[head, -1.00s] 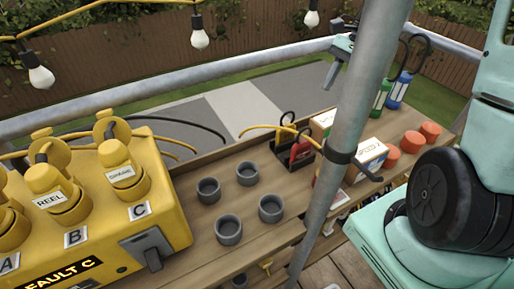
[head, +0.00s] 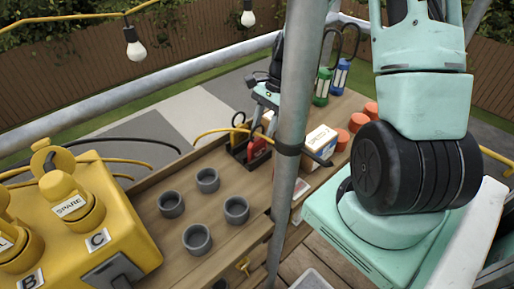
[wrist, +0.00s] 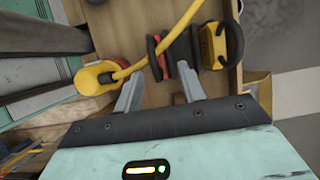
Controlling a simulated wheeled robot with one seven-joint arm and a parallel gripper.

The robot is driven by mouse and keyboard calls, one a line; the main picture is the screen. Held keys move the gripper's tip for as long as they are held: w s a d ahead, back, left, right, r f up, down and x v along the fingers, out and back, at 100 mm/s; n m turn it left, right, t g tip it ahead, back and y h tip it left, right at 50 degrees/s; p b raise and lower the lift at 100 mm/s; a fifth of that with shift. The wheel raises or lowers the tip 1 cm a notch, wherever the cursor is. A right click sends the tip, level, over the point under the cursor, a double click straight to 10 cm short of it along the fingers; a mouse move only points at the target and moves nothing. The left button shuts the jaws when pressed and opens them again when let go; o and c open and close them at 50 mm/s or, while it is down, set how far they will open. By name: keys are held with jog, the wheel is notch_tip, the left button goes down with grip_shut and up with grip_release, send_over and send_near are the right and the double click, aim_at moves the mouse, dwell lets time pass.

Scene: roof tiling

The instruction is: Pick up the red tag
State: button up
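The red tag (head: 257,147) stands in a small black holder (head: 237,154) on the wooden bench, beside a yellow tag (head: 238,134). My gripper (head: 259,112) is just above the holder, partly covered by the grey pole in the head view. In the wrist view the red tag (wrist: 154,60) shows with black parts ahead of my open gripper (wrist: 163,72), whose two fingers are spread apart. The yellow tag (wrist: 213,46) is right of the fingers. I cannot tell whether the fingers touch the red tag.
A yellow cable (wrist: 168,40) crosses close over the red tag. A vertical grey pole (head: 290,130) stands in front of the bench. Several grey cups (head: 197,238), a white box (head: 320,141), orange pieces (head: 357,122) and green and blue bottles (head: 321,88) stand around. A yellow box (head: 95,240) is at left.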

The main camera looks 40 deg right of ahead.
aim_at(259, 137)
jog(key=x, duration=0.4)
jog(key=shift+a+f, duration=0.1)
jog(key=shift+a, duration=0.15)
grip_shut()
jog(key=shift+r, duration=5.05)
